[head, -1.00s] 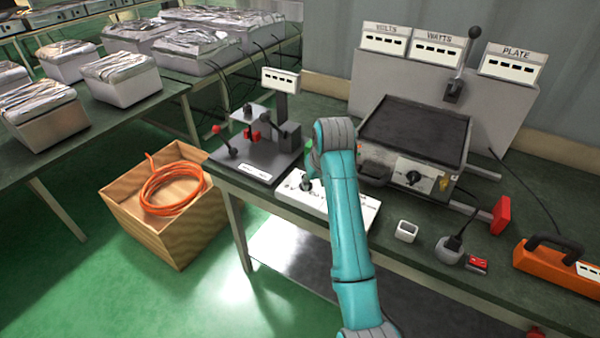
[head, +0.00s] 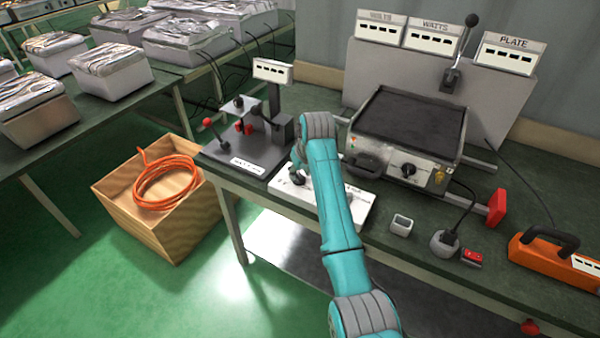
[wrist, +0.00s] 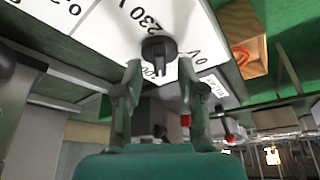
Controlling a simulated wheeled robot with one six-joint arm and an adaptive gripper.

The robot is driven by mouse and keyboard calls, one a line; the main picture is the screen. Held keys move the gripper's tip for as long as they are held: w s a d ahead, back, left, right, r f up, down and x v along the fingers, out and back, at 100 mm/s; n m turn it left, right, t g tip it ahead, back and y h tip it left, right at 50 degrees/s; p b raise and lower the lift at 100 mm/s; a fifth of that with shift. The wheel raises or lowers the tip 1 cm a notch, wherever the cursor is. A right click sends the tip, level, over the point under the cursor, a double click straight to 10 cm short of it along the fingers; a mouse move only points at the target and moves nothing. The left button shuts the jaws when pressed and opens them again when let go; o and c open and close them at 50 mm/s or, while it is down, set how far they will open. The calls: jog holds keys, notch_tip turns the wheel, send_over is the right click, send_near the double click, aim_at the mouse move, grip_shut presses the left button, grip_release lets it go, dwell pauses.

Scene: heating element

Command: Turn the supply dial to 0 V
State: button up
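The supply dial is a dark round knob (wrist: 158,48) on a white panel (wrist: 110,32) with printed "230 V" and "0 V" labels. In the head view the dial (head: 297,178) shows at the left part of the white supply panel (head: 352,208), beside my arm. My gripper (wrist: 160,72) is open in the wrist view, with one finger on each side just short of the dial. The fingers look empty, and I cannot tell whether they touch the knob. In the head view my arm hides the gripper.
A dark lever stand (head: 250,150) stands left of the panel. The hot plate unit (head: 410,125) with its own knob stands behind.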

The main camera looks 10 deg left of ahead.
jog(key=shift+w+a+f, duration=0.1)
jog(key=shift+f, duration=0.35)
grip_shut()
jog(key=shift+n, duration=0.4)
jog(key=n+y, duration=0.1)
jog(key=n, duration=0.1)
jog(key=shift+w+n+g, duration=0.1)
jog(key=shift+n+g, duration=0.3)
jog(key=n+g, duration=0.1)
jog(key=n, duration=0.2)
jog(key=shift+w+n+y, duration=0.1)
jog(key=shift+n+y, duration=0.3)
jog(key=n+g, duration=0.1)
jog(key=n, duration=0.2)
jog(key=n+g, duration=0.2)
jog(key=n, duration=0.1)
jog(key=shift+w+n, duration=0.15)
jog(key=shift+n, duration=0.25)
